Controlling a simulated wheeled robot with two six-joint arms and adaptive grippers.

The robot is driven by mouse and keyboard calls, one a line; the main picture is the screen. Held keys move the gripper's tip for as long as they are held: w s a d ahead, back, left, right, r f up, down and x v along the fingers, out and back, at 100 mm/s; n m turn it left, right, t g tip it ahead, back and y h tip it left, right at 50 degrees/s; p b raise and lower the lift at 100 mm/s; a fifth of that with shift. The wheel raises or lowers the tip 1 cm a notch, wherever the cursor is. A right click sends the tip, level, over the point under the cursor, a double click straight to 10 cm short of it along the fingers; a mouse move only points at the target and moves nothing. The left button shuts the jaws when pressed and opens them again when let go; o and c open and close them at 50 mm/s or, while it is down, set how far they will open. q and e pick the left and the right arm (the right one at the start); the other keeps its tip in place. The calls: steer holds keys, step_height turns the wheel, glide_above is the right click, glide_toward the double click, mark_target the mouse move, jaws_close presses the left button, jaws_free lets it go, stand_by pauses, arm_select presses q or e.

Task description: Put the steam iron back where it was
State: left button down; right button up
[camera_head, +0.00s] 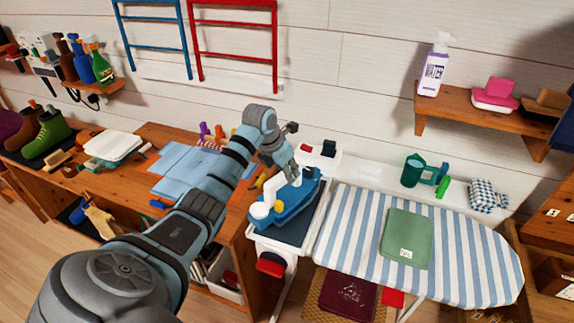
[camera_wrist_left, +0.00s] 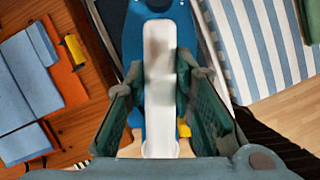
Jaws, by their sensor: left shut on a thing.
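The steam iron (camera_head: 292,202) is blue with a white handle and sits at the dark rest pad (camera_head: 288,230) on the left end of the ironing board. My left gripper (camera_head: 288,172) is above the iron, shut on its white handle. In the left wrist view the white handle (camera_wrist_left: 159,60) runs between the two green-padded fingers of the gripper (camera_wrist_left: 163,95), with the blue body below. I cannot tell whether the iron's base touches the pad. My right gripper is not in view.
The ironing board (camera_head: 345,250) has a striped cover with a folded green cloth (camera_head: 406,238) on it. A wooden table (camera_head: 155,135) with folded blue cloth (camera_head: 185,170) stands left. A wall shelf (camera_head: 460,100) holds a spray bottle (camera_head: 433,66). The striped cover left of the cloth is clear.

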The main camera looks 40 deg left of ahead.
arm_select(q)
steer(key=shift+f, duration=0.35)
steer(key=c, duration=1.8)
jaws_free()
steer(key=shift+f, duration=0.15)
steer(key=o, duration=0.4)
steer(key=shift+s+d, duration=0.1)
steer(key=shift+o, duration=0.2)
steer(key=shift+r, duration=0.25)
steer(key=v, duration=1.2)
steer(key=shift+r, duration=0.35)
